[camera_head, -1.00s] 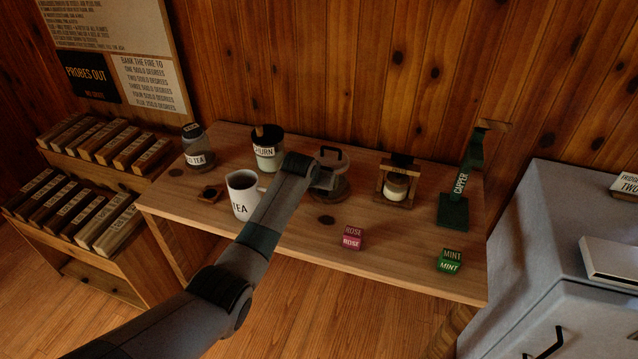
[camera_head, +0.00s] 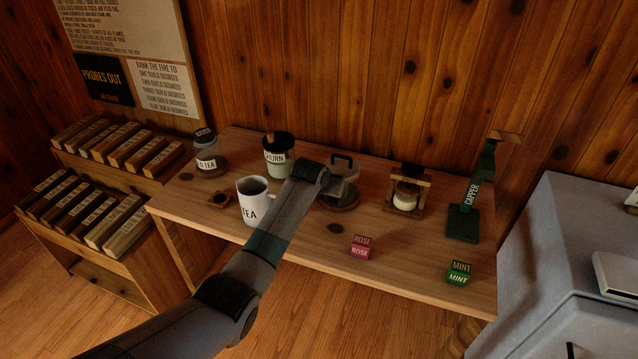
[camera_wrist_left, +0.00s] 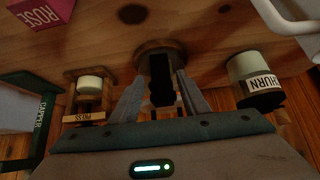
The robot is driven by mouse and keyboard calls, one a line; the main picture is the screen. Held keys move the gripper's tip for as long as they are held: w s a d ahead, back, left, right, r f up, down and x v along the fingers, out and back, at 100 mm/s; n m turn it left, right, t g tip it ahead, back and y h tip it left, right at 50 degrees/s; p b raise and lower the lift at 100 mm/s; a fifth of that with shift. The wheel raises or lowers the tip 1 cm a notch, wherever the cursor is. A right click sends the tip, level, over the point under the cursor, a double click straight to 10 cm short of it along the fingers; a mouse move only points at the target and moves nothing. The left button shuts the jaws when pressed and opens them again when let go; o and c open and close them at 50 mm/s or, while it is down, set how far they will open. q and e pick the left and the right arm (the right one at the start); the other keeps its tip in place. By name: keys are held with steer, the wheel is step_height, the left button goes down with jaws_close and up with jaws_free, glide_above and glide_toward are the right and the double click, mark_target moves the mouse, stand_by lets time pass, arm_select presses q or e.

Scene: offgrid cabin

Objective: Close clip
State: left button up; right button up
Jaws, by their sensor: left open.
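My left gripper (camera_head: 338,188) reaches over the back middle of the wooden table (camera_head: 290,240), and its jaws are apart. In the wrist view the left gripper (camera_wrist_left: 160,78) has its two grey fingers on either side of a narrow black upright piece (camera_wrist_left: 161,88). This piece stands at a round wooden base (camera_wrist_left: 150,46), and I cannot tell whether the fingers touch it. In the head view the round base (camera_head: 345,207) is partly covered by my gripper. No part is clearly recognisable as the clip, nor can I see whether it is closed. My right gripper is out of view.
A white TEA mug (camera_head: 252,203), CHURN pot (camera_head: 278,160) and labelled jar (camera_head: 208,158) stand left. A wooden press (camera_head: 407,193) and green capper (camera_head: 465,212) stand right. ROSE (camera_head: 361,247) and MINT (camera_head: 458,273) boxes lie along the front. A grey cabinet (camera_head: 550,250) borders the right.

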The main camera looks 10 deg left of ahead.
arm_select(q)
steer(key=b+v, duration=0.3)
steer(key=v, duration=1.3)
steer(key=shift+s+r, duration=0.2)
steer(key=shift+a, duration=0.1)
